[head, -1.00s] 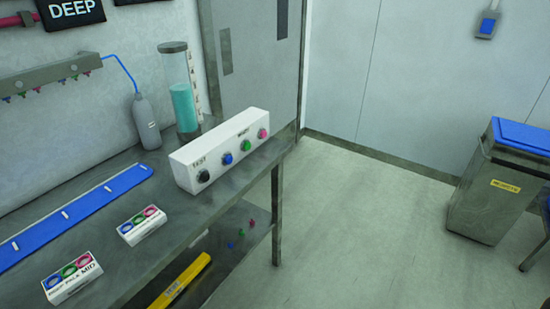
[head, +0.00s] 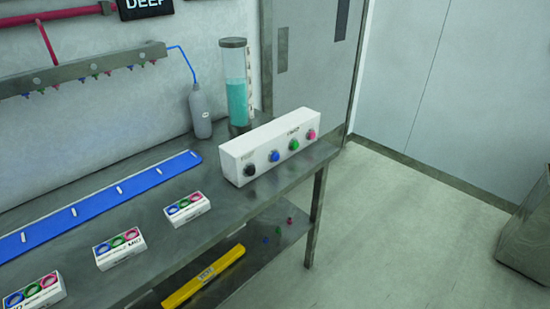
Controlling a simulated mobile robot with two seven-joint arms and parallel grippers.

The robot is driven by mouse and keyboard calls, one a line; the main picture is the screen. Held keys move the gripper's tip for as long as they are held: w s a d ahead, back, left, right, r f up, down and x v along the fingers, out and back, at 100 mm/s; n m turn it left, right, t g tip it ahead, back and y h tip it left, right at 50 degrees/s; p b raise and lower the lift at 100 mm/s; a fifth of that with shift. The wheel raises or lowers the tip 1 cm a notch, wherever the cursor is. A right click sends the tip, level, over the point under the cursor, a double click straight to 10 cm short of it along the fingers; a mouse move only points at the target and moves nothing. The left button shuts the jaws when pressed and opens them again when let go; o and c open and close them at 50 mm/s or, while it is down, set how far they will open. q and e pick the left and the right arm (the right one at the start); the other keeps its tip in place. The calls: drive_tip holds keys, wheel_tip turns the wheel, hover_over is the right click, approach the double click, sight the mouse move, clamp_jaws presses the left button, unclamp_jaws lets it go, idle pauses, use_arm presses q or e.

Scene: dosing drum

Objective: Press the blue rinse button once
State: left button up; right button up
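The blue rinse button (head: 274,156) is on the front face of a white control box (head: 238,157) on the metal bench. A black knob (head: 250,170) is to its left; a green button (head: 294,145) and a pink button (head: 311,134) are to its right. The lettering on the box is too small to read surely. Neither of my grippers shows in the head view.
A clear cylinder of teal liquid (head: 238,100) and a grey bottle (head: 200,112) stand behind the box. A blue strip (head: 95,208) and white packs with coloured rings (head: 187,208) lie on the bench (head: 150,215). A yellow bar (head: 203,277) lies on the lower shelf.

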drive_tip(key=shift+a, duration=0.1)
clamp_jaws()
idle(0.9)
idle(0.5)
